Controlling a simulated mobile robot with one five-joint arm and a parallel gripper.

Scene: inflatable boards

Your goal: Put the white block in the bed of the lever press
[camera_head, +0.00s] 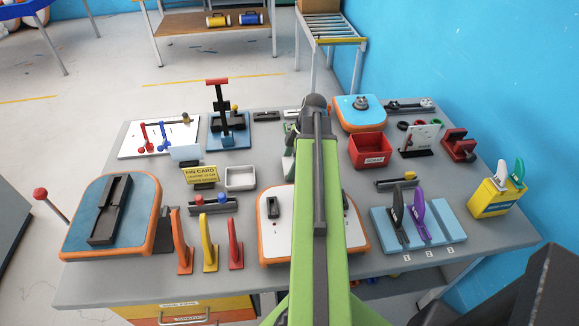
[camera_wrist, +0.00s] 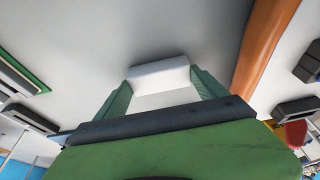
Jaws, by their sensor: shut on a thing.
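The white block (camera_wrist: 158,74) shows in the wrist view between the two green fingertips of my gripper (camera_wrist: 160,84), which is shut on it. In the head view my green arm hides the block. A part of my gripper (camera_head: 289,152) shows just left of the arm, over the middle of the table. What looks like the lever press (camera_head: 228,142) stands at the back left of the gripper. It has a blue base, a black upright and a red handle on top. Its bed is too small to make out clearly.
The grey table (camera_head: 330,287) is crowded. A white tray (camera_head: 240,188) and a yellow card (camera_head: 201,174) stand in front of the press. An orange-edged white board (camera_head: 275,240) lies below my arm. A red bin (camera_head: 368,163) stands to the right.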

